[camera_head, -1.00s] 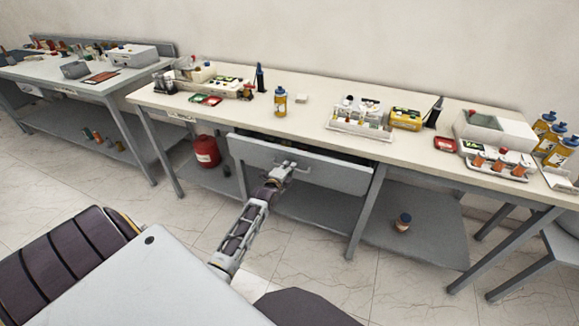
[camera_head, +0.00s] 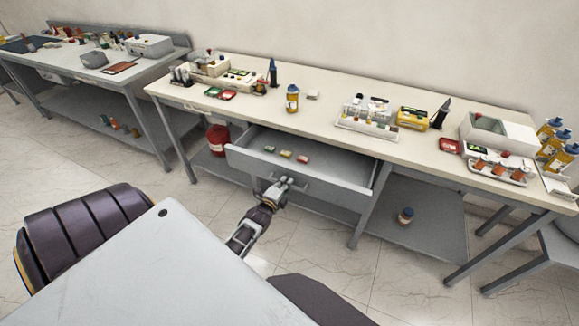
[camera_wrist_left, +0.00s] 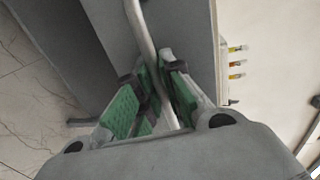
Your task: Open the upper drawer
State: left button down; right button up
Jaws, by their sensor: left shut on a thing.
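The upper drawer (camera_head: 330,180) is a grey drawer under the long workbench. It stands partly pulled out, and its inside shows. Several small coloured items (camera_head: 286,154) lie on its bottom. My left gripper (camera_head: 280,186) is at the drawer's front, at the handle. In the left wrist view the green-padded fingers (camera_wrist_left: 160,98) are on either side of the pale bar handle (camera_wrist_left: 147,45), shut on it. The drawer front (camera_wrist_left: 185,35) is behind the bar. My right gripper does not show.
The workbench top (camera_head: 350,92) holds bottles, boxes and trays. A red canister (camera_head: 217,140) stands on the lower shelf left of the drawer, and a small jar (camera_head: 405,216) to its right. A second bench (camera_head: 75,68) is at the left. Floor in front is clear.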

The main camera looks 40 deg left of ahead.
pick_arm(q)
jog(key=f+p+v, duration=0.1)
jog(key=p+v, duration=0.2)
jog(key=v, duration=0.4)
jog(key=shift+s+d+f, duration=0.15)
jog(key=shift+s+f, duration=0.15)
jog(key=shift+s, duration=0.2)
jog(key=c, duration=1.5)
grip_release()
jog(key=shift+w, duration=0.1)
jog(key=shift+v, duration=6.05)
